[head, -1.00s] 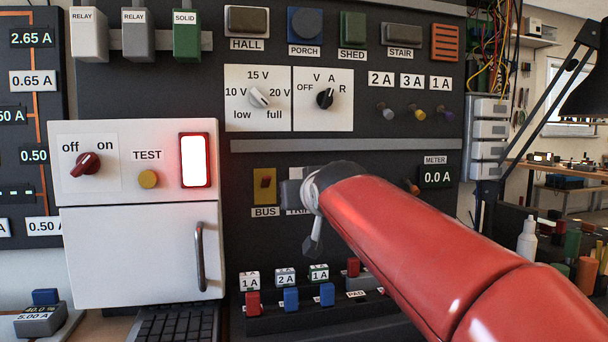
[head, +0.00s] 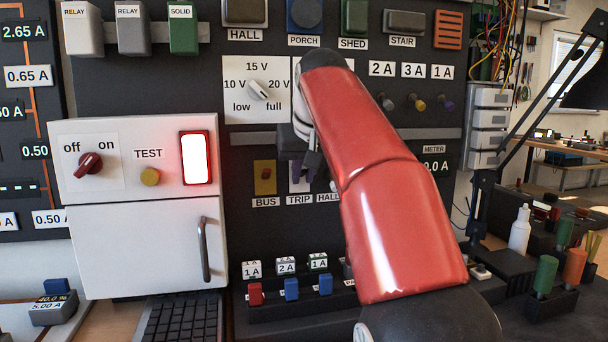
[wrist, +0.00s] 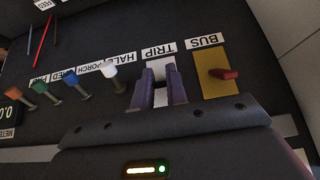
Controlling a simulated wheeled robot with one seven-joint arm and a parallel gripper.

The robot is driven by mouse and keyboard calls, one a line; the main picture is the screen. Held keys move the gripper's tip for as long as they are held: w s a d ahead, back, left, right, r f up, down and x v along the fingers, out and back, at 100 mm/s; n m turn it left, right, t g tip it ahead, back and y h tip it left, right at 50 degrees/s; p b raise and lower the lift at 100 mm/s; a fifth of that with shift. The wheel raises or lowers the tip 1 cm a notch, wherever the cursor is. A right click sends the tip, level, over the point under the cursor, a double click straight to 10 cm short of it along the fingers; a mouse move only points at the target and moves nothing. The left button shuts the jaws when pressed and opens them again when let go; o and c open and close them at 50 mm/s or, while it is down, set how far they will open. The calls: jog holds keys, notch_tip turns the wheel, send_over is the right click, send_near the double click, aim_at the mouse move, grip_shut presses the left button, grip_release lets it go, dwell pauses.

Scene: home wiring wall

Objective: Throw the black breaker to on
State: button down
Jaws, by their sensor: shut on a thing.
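The breaker above the TRIP label (head: 300,199) is mostly covered by my gripper (head: 306,172) in the head view. In the wrist view its pale plate (wrist: 160,97) shows between the two purple fingers of my gripper (wrist: 162,71). The fingers are close together around the middle of this plate, shut on the breaker's lever.
The yellow BUS breaker (head: 265,178) with a red lever (wrist: 224,74) is right beside the gripper. On the other side, a white-tipped toggle (wrist: 110,72) stands close. A white cabinet (head: 140,250) with a handle juts out at left.

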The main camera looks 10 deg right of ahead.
jog(key=shift+w+r+g, duration=0.1)
jog(key=shift+g, duration=0.3)
dwell(0.3)
jog(key=c, duration=1.4)
grip_release()
jog(key=shift+r, duration=0.15)
jog(key=s+r+b, duration=0.2)
jog(key=s+b, duration=0.2)
jog(key=s, duration=0.9)
jog(key=shift+s, duration=0.25)
jog(key=shift+r, duration=0.1)
